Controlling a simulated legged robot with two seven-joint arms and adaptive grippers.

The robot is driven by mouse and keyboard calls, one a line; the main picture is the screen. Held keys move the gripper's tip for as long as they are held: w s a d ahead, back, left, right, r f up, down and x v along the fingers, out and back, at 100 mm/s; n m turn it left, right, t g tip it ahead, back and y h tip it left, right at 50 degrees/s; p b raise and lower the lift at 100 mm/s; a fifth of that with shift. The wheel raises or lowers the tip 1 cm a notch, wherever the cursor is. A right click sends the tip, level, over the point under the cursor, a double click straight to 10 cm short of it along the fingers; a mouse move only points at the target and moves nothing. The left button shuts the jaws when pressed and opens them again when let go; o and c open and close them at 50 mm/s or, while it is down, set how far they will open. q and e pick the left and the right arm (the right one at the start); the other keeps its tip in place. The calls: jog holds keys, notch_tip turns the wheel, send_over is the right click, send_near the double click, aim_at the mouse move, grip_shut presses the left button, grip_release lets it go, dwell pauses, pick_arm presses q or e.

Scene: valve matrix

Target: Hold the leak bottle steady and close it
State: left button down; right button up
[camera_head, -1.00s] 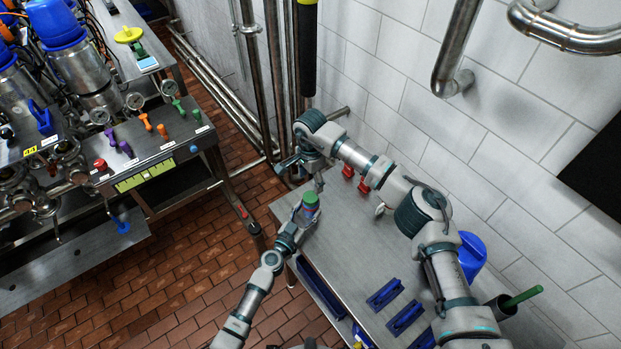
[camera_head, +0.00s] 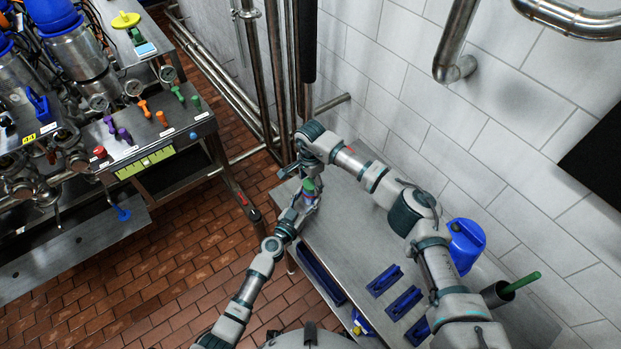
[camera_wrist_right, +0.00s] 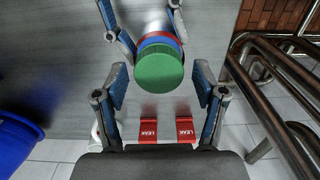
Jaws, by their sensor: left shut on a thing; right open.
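The leak bottle has a round green cap (camera_head: 309,186) and a body with blue and red bands below it. In the right wrist view the cap (camera_wrist_right: 158,68) faces the camera, with the blue and red rim behind it. My right gripper (camera_head: 309,172) is open just above the bottle. In the right wrist view its blue-padded fingers (camera_wrist_right: 160,88) stand on either side of the cap, apart from it.
Two red LEAK-labelled pieces (camera_wrist_right: 148,131) lie on the steel table (camera_head: 345,245). A tiled wall borders the right; a valve bench (camera_head: 160,145) is left.

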jog(key=c, duration=1.2)
pick_arm(q)
jog(key=shift+d, duration=0.1)
pick_arm(e)
jog(key=m, duration=0.5)
jog(key=shift+m, duration=0.4)
jog(key=m, duration=0.5)
pick_arm(q)
jog(key=shift+s, duration=0.1)
pick_arm(e)
jog(key=m, duration=0.5)
jog(key=shift+a, duration=0.1)
pick_arm(q)
jog(key=shift+d, duration=0.1)
pick_arm(e)
jog(key=m, duration=0.5)
jog(key=shift+m, duration=0.3)
jog(key=o, duration=1)
jog(key=shift+o, duration=1.3)
